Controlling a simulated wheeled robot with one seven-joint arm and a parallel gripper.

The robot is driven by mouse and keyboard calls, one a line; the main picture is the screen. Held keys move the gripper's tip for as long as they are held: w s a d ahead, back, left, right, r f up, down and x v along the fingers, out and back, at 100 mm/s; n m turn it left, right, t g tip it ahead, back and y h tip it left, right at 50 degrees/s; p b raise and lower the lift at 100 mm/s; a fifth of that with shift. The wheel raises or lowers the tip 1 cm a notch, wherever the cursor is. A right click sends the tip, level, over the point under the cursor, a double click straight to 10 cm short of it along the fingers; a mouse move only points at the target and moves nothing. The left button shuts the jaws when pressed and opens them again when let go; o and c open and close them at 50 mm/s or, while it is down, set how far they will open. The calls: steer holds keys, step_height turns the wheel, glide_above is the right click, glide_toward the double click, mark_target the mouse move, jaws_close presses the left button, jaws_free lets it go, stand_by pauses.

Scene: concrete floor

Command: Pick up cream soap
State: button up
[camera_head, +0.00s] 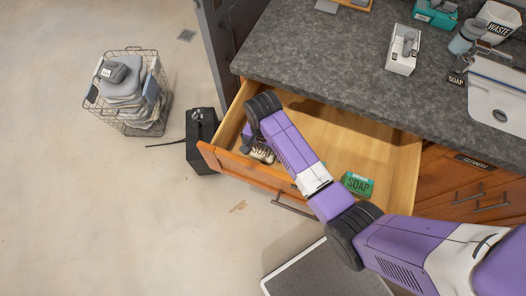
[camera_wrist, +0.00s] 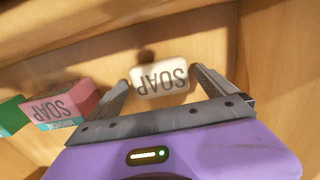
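The cream soap (camera_wrist: 160,80), a rounded bar with dark SOAP lettering, is in the open drawer (camera_head: 395,165). In the wrist view it sits between the two fingertips of my gripper (camera_wrist: 161,78). The fingers are spread on either side of it, close to its ends; firm contact is not visible. In the head view my arm reaches down into the drawer's left part and mostly hides the gripper. A pale lettered piece, likely the cream soap (camera_head: 262,153), shows beside it.
A pink soap box (camera_wrist: 62,107) and a green one lie to the left in the wrist view. The green soap box (camera_head: 358,185) is in the drawer's right part. The drawer walls are close by.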

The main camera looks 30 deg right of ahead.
steer(key=c, duration=1.3)
steer(key=shift+r, duration=0.1)
